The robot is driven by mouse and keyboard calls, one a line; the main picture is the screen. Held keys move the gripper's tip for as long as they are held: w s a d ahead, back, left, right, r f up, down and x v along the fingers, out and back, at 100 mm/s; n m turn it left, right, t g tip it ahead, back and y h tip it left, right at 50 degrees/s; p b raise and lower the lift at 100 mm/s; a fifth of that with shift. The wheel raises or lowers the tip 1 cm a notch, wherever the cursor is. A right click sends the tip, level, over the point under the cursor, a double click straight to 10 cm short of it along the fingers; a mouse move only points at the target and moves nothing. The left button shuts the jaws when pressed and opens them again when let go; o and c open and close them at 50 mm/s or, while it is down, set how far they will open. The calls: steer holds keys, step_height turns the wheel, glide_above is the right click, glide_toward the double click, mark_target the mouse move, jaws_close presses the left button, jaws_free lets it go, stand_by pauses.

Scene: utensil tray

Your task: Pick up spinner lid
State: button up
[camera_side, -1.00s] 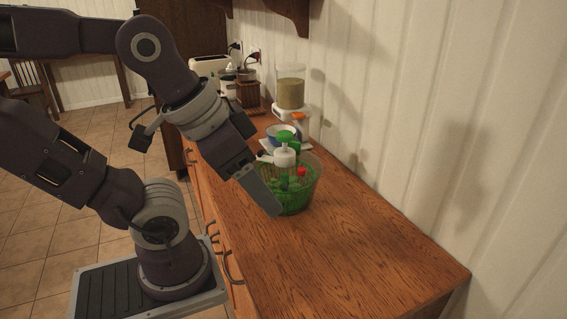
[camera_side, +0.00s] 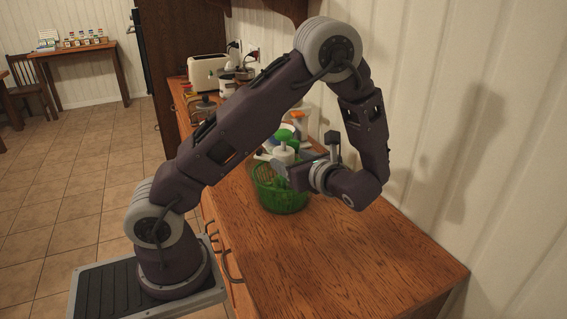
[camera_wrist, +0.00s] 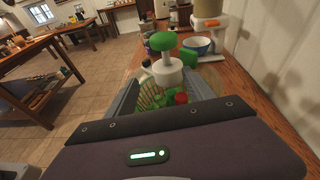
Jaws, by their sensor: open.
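The spinner lid shows as a white hub (camera_wrist: 168,73) with a green mushroom-shaped knob (camera_wrist: 163,41) on a thin stem. In the side view its white hub (camera_side: 284,155) stands above the green spinner basket (camera_side: 284,201); the lid's lower edge is hidden. The basket holds green pieces and a red one, seen in the wrist view. My gripper (camera_side: 279,169) is open and lies roughly sideways at the basket's top, close to the hub. In the wrist view its grey fingers are spread to the left and right of the hub. Contact cannot be made out.
A blue-and-white bowl (camera_wrist: 196,45) and a scale-like appliance with a clear container (camera_wrist: 208,9) stand behind. A toaster (camera_side: 207,72) is at the counter's far end. The panelled wall runs along the right. The near counter (camera_side: 310,260) is clear.

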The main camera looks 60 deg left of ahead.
mark_target(288, 156)
steer(key=shift+w+a+f+m+t+y, duration=0.1)
steer(key=shift+w+f+m+t+y, duration=0.25)
steer(key=shift+w+m, duration=0.2)
steer(key=shift+w+a+f, duration=0.2)
steer(key=shift+a, duration=0.15)
steer(key=x, duration=0.6)
steer(key=shift+s+a, duration=0.2)
steer(key=shift+a, duration=0.05)
steer(key=shift+r, duration=0.1)
jaws_close()
